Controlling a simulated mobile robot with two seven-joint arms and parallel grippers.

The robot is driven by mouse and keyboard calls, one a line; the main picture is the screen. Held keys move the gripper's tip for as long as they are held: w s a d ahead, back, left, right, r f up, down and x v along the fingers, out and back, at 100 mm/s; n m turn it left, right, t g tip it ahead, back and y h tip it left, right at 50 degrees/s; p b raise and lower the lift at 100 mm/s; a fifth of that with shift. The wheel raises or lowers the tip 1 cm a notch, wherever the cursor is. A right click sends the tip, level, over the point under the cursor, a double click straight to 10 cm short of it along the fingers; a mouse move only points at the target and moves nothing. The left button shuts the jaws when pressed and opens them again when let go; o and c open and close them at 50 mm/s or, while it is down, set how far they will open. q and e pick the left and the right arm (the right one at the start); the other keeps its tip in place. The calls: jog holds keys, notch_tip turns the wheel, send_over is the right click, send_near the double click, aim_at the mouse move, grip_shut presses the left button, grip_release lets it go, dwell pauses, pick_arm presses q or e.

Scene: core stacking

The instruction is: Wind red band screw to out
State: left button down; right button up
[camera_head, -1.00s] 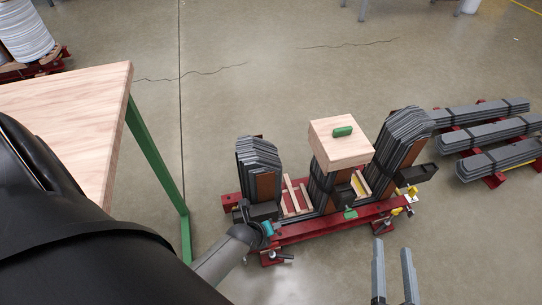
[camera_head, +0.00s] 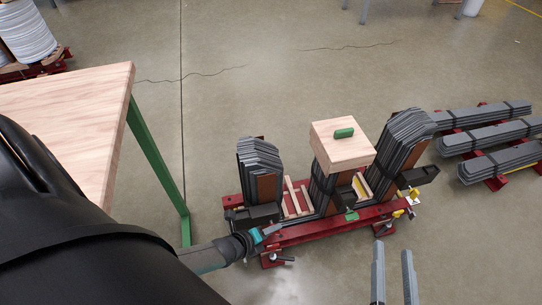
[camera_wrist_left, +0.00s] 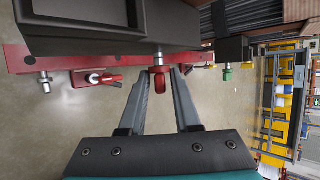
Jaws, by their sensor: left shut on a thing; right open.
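The red band screw (camera_wrist_left: 158,80) shows in the left wrist view as a small red knob on a metal shaft below a dark clamp block (camera_wrist_left: 120,28). My left gripper (camera_wrist_left: 160,82) has its two fingers on either side of this knob and is shut on it. In the head view my left gripper (camera_head: 272,231) is at the front left of the red core stand (camera_head: 310,230), and the red knob cannot be made out there. My right gripper (camera_head: 393,252) is open and empty, in front of the stand at the right, with its fingers apart.
A green screw (camera_wrist_left: 227,73) and a red lever (camera_wrist_left: 98,79) flank the red screw. Yellow knobs (camera_head: 411,193) are at the stand's right end. A wooden box (camera_head: 340,148) sits on the middle stack. A wooden table (camera_head: 75,110) stands left. Floor in front is clear.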

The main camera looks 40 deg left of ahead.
pick_arm(q)
jog(key=shift+t+h, duration=0.4)
jog(key=shift+t, duration=0.2)
jog(key=c, duration=0.9)
grip_release()
jog(key=shift+c, duration=0.2)
jog(key=shift+o, duration=0.3)
jog(key=shift+s, duration=0.1)
